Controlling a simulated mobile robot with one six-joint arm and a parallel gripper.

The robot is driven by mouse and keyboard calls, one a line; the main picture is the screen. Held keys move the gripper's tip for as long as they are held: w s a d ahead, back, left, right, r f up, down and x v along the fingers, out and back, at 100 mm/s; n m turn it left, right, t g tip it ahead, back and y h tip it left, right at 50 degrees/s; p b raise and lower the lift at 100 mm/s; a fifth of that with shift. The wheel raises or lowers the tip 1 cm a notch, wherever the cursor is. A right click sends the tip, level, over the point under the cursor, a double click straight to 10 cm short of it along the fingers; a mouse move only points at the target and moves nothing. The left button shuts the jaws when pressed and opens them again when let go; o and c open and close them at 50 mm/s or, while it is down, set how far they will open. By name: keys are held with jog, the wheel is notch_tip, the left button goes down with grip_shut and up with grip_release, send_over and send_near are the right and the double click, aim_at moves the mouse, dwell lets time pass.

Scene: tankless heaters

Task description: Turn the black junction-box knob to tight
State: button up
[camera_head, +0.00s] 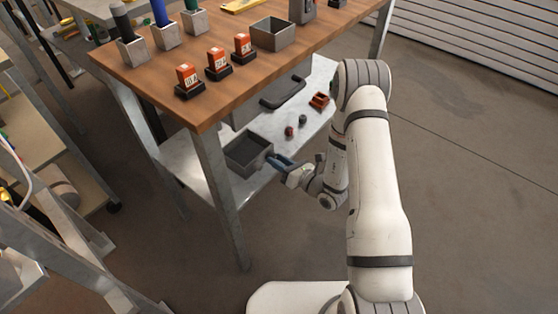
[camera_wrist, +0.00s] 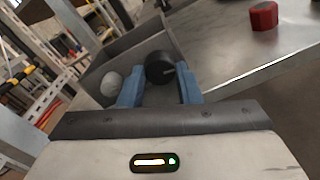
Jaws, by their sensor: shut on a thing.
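The black knob (camera_wrist: 160,67) is round, with a pale line on its face. In the wrist view it sits between the two blue fingers of my gripper (camera_wrist: 160,84), which is shut on it. A grey round knob (camera_wrist: 111,84) is just left of it, outside the fingers. Both are at the grey box (camera_wrist: 127,46). In the head view my gripper (camera_head: 280,161) reaches the right side of the grey box (camera_head: 262,143) on the lower shelf; the black knob cannot be made out there. I see no readable tight mark.
A red knob-like piece (camera_wrist: 263,16) lies on the metal shelf (camera_wrist: 225,55). The wooden tabletop (camera_head: 160,84) and metal leg (camera_head: 218,195) stand close to my arm.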

jog(key=o, duration=1)
jog(key=shift+c, duration=0.2)
jog(key=p+v, duration=0.1)
jog(key=v, duration=0.7)
